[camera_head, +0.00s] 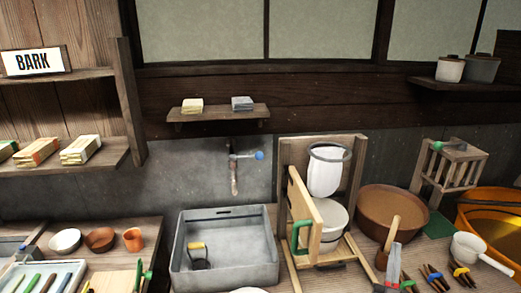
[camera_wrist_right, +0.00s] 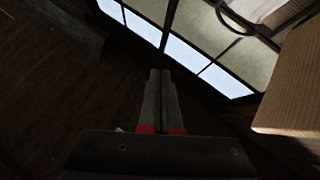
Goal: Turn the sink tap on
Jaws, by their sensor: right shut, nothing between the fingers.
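The sink tap (camera_head: 234,172) is on the grey wall behind the sink, with its spout hanging down and a blue knob (camera_head: 259,155) on its right side. I cannot make out any water at the spout. The grey sink (camera_head: 225,283) stands below it and holds a dark object with a yellow handle (camera_head: 197,246). My right gripper (camera_head: 396,245) is at the lower right, well to the right of the tap and apart from it. Its grey fingers are together and empty, and they also show in the right wrist view (camera_wrist_right: 160,72). My left gripper is out of view.
A wooden frame (camera_head: 349,180) with a white bag (camera_head: 325,174) stands between my right gripper and the tap. A brown tub (camera_head: 385,203) is behind the gripper. A small shelf (camera_head: 218,114) hangs above the tap. The wall around the tap is clear.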

